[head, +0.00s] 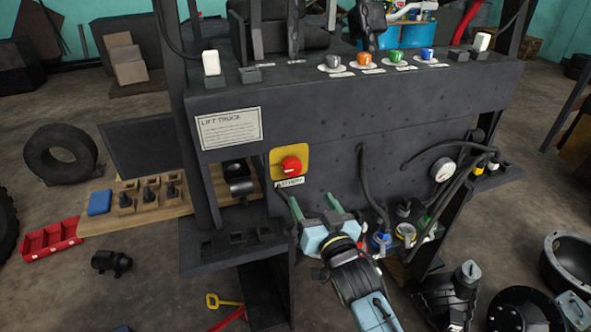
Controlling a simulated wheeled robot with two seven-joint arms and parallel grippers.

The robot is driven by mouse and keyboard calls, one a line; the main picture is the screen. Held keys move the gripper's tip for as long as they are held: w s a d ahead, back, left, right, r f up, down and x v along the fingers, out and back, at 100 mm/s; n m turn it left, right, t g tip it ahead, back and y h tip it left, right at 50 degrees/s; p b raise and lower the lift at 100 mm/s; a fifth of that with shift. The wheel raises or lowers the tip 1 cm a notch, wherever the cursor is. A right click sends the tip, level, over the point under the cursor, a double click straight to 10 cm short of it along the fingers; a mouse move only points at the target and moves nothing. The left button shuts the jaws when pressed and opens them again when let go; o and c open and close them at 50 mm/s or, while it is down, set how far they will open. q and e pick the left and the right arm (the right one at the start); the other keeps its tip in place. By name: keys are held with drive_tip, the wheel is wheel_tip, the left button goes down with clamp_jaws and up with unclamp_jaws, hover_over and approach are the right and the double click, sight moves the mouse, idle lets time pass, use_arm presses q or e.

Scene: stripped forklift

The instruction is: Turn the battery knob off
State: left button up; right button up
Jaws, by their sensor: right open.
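The battery knob is a red rotary knob (291,165) on a yellow square plate (276,162), with a white label (290,182) below it, on the front of the dark forklift panel (340,150). My right gripper (315,205) reaches up from the bottom of the head view, just below the knob and label. Its two green-grey fingers are spread apart with nothing between them. The fingers look apart from the knob; the exact gap in depth is hard to tell. My left gripper is not in the head view.
Dark cables (370,180) hang right of the knob, near a round gauge (443,170). Several coloured knobs line the upper ledge. A "Lift Truck" sign (230,128) is at left. A wooden board (150,205) holds parts and a blue block (99,202). The panel around the knob is clear.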

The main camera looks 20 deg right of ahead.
sight(293, 170)
drive_tip(key=w, duration=1.2)
drive_tip(key=shift+w+a+f, duration=0.1)
drive_tip(key=shift+w+a, duration=0.05)
drive_tip(key=shift+a, duration=0.1)
drive_tip(key=c, duration=1)
